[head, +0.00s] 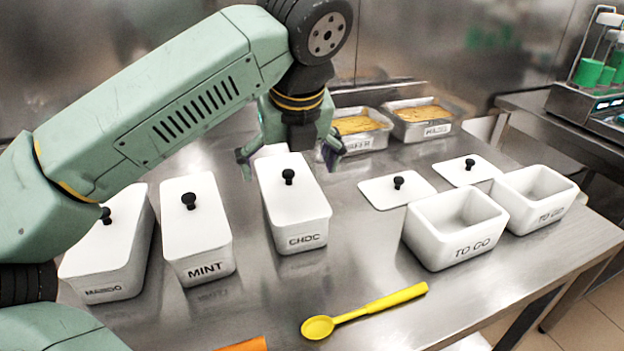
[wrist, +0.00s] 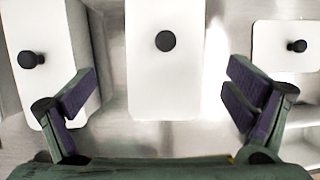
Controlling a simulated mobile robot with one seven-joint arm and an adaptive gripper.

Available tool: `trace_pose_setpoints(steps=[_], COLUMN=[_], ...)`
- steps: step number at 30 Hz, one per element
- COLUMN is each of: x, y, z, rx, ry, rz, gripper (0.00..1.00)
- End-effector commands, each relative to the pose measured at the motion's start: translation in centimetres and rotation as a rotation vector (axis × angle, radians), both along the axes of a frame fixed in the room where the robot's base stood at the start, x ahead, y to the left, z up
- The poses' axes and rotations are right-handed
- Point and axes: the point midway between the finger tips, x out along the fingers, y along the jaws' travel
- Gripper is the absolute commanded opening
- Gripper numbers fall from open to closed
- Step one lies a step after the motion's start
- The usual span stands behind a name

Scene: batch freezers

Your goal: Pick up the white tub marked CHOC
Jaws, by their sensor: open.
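The white tub marked CHOC (head: 300,213) stands upright on the steel table, with a white lid and black knob. It is the rightmost of the three lidded tubs. My gripper (head: 288,157) is open and empty above the far end of this tub, fingers spread to either side. In the wrist view a white lid with a black knob, apparently the CHOC tub (wrist: 165,80), lies centred between my open fingers (wrist: 161,93). Its label does not show there. I cannot tell the exact height of the fingers above the lid.
Left of CHOC stand the MINT tub (head: 202,235) and another lidded tub (head: 112,260). To the right are two loose lids (head: 382,191) (head: 480,168) and two open TO GO tubs (head: 450,245) (head: 548,212). A yellow spoon (head: 380,304) lies in front; filled metal pans (head: 378,140) stand behind.

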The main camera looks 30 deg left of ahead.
Motion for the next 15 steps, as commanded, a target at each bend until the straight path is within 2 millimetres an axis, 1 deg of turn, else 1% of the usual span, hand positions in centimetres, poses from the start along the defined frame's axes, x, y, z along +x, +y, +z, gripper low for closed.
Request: trace_pose_setpoints(steps=[3,5,12,15], x=[0.0,0.2,1.2,1.5], y=[0.1,0.3,1.3,1.5], z=[-0.2,-0.6,-4.0,-4.9], rx=[-0.001,0.0,-0.002,-0.001], ry=[0.0,0.001,0.002,0.0], rz=[0.001,0.001,0.0,0.0], gripper=[0.97,0.97,0.97,0.97])
